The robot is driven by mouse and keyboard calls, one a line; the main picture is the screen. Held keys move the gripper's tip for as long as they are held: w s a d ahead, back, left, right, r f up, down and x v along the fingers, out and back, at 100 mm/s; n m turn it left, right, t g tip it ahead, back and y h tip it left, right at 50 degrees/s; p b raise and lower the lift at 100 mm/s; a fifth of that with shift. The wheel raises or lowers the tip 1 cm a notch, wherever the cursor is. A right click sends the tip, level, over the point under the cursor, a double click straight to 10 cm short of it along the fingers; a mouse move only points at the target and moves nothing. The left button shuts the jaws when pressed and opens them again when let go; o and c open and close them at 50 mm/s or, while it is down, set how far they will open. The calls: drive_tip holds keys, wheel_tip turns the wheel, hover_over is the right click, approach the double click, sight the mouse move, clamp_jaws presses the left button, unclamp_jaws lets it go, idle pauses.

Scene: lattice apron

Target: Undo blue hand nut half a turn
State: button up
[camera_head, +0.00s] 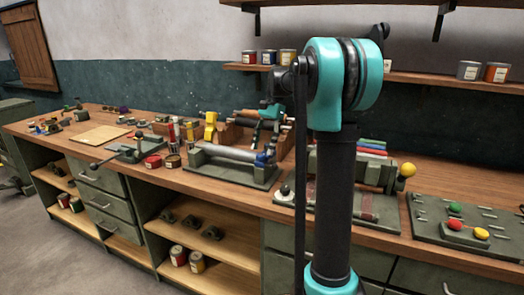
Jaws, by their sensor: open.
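A blue hand nut (263,158) sits at the right end of a grey metal cylinder (225,152), which lies across a green fixture plate (232,172) on the bench. My gripper (264,142) is small in the view, left of my upright arm. Its dark fingers point down and are open just above the blue nut. I cannot tell whether they touch it. My gripper partly covers the nut's surroundings, and the nut's far side is hidden.
The wooden bench (300,206) runs across the view. A fixture with a yellow ball knob (407,170) and a panel with coloured knobs (465,232) stand to the right. Shelves with cans hang above.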

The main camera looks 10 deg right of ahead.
drive_tip(key=shift+x, duration=1)
drive_tip(key=shift+r, duration=0.1)
clamp_jaws()
